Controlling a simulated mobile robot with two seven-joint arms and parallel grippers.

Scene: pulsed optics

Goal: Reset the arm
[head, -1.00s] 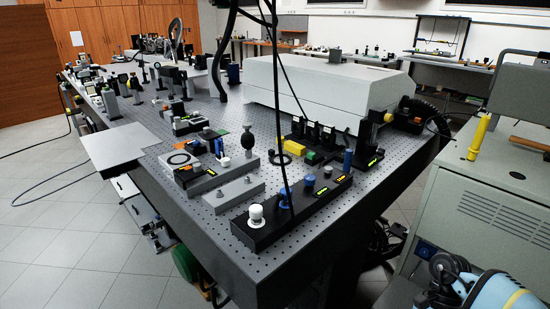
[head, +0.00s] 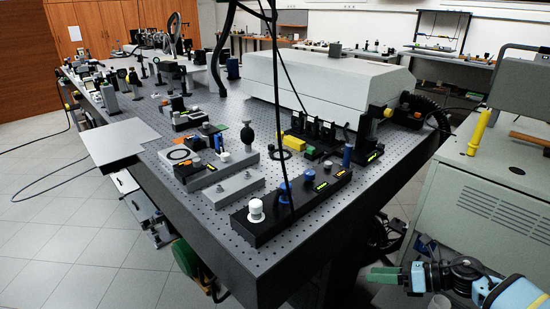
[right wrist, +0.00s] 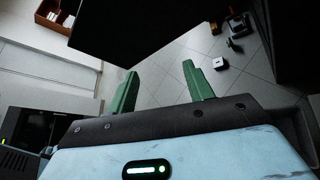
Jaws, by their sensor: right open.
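My right gripper (head: 378,274) shows at the lower right of the head view, with green fingers on a blue and black arm. It points left, below the level of the optical table's top and in front of the grey cabinet. In the right wrist view the two green fingers of this gripper (right wrist: 158,75) stand wide apart with nothing between them. Beyond them are a dark surface edge and the tiled floor. My left arm and gripper are in neither view.
The perforated optical table (head: 215,250) holds many optical mounts, a black rail (head: 300,208) near its front edge and a large white housing (head: 325,82). A grey cabinet (head: 470,225) with a yellow cylinder (head: 480,132) stands at right. Tiled floor (head: 70,250) is open at left.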

